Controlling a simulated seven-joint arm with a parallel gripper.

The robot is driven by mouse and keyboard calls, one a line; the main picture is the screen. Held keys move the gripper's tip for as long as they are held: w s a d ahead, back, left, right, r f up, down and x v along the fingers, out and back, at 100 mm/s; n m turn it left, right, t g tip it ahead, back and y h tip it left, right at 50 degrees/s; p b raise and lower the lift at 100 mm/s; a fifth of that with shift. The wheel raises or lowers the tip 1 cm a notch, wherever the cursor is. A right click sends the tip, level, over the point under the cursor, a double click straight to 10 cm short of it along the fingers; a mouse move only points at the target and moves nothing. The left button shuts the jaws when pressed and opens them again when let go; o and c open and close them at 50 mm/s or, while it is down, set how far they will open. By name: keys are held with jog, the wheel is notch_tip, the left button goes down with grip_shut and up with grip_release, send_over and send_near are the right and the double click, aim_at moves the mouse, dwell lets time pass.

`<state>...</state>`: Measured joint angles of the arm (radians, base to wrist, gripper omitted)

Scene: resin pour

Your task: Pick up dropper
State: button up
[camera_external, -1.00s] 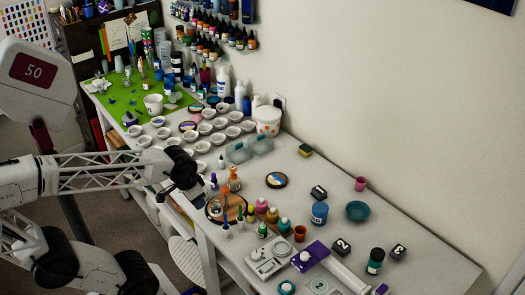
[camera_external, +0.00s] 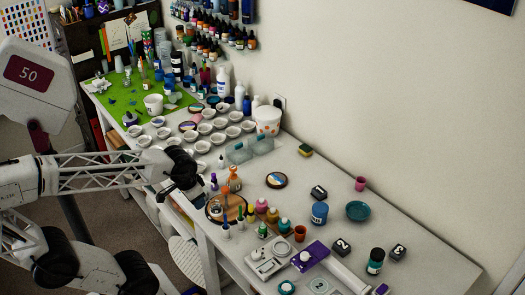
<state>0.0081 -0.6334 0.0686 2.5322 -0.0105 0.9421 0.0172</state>
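Several slim upright pieces with coloured tops stand at the front of the table by a round wooden board (camera_external: 214,212); they look like droppers. One has a blue top (camera_external: 226,229), one is greenish (camera_external: 240,218) and one is yellow-orange (camera_external: 251,213). They are too small to tell apart for certain.
An orange bottle (camera_external: 234,181) and small colour bottles (camera_external: 272,215) stand close around the board. White cups (camera_external: 205,128) fill the table behind. A white scale (camera_external: 268,262) and a purple item (camera_external: 310,256) are to the right.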

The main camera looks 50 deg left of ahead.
jog(key=shift+o, duration=1.4)
jog(key=n+g, duration=0.3)
jog(key=n, duration=1.7)
send_over(251, 205)
jog(key=f, duration=0.9)
jog(key=shift+s+d+f, duration=0.1)
jog(key=shift+s, duration=0.15)
jog(key=shift+w+f, duration=0.15)
